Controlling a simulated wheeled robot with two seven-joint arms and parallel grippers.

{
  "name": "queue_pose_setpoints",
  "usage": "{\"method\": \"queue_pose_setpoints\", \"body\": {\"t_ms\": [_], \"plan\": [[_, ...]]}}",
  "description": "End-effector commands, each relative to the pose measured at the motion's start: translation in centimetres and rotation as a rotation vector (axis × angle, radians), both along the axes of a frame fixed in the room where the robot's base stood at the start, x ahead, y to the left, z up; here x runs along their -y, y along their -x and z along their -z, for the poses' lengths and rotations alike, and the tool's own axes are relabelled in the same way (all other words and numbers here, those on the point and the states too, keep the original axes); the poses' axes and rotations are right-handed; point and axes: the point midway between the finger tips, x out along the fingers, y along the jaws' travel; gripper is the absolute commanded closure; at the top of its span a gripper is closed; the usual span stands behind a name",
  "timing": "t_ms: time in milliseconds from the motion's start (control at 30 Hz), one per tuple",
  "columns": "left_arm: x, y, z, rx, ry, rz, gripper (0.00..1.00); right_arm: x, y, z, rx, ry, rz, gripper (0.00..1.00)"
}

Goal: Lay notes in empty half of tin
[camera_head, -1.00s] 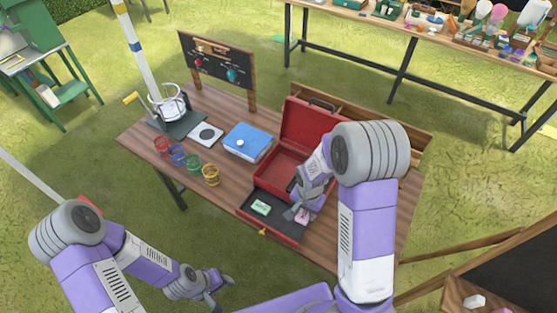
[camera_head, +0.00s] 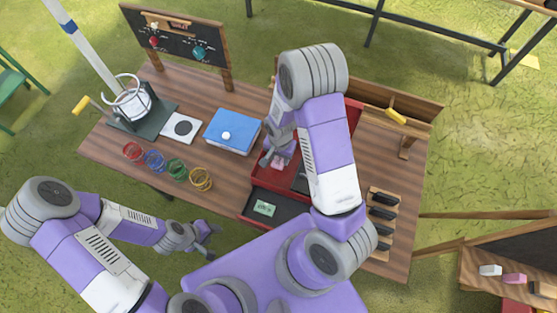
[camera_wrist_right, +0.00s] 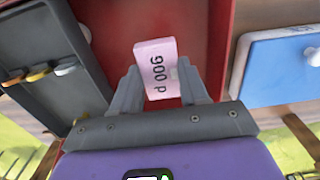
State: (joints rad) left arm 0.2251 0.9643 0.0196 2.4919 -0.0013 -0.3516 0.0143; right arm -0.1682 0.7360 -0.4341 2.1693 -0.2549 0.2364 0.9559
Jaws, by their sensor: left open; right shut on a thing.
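A pink note block (camera_wrist_right: 157,70) with printed digits is between the fingers of my right gripper (camera_wrist_right: 160,88), which is shut on it. In the head view the pink note (camera_head: 278,164) is over the bare red half of the tin (camera_wrist_right: 203,28); I cannot tell whether it touches the floor. The tin's other half holds a dark tray (camera_wrist_right: 40,50) with coin-like pieces at one end. A green note (camera_head: 265,208) lies in the dark drawer (camera_head: 285,211) at the tin's front. My left gripper (camera_head: 210,233) is open and empty, off the table's front edge.
A blue box (camera_head: 232,129) stands left of the tin. Several coloured rings (camera_head: 176,169) line the table's left front. Dark pieces in a wooden rack (camera_head: 383,213) lie at the right.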

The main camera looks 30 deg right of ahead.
Motion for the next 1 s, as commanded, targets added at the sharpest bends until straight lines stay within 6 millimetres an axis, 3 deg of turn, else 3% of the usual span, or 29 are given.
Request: {"method": "queue_pose_setpoints", "body": {"t_ms": [300, 767, 800, 933, 1000], "plan": [[0.0, -0.1, 0.2, 0.002, 0.000, -0.001, 0.52, 0.0, 0.0, 4.0, -0.001, 0.000, 0.000, 0.86], [0.0, -0.1, 0.6, 0.001, 0.000, 0.000, 0.52, 0.0, 0.0, 4.9, 0.001, -0.001, 0.000, 0.86], [0.0, -0.1, 0.6, 0.001, 0.000, 0.000, 0.52, 0.0, 0.0, 4.8, 0.001, -0.001, 0.000, 0.52], [0.0, -0.1, 0.5, 0.002, 0.000, -0.001, 0.52, 0.0, 0.0, 4.7, 0.001, -0.001, 0.000, 0.32], [0.0, -0.1, 0.5, 0.001, 0.000, 0.000, 0.52, 0.0, 0.0, 4.7, 0.001, -0.001, 0.000, 0.31]]}}
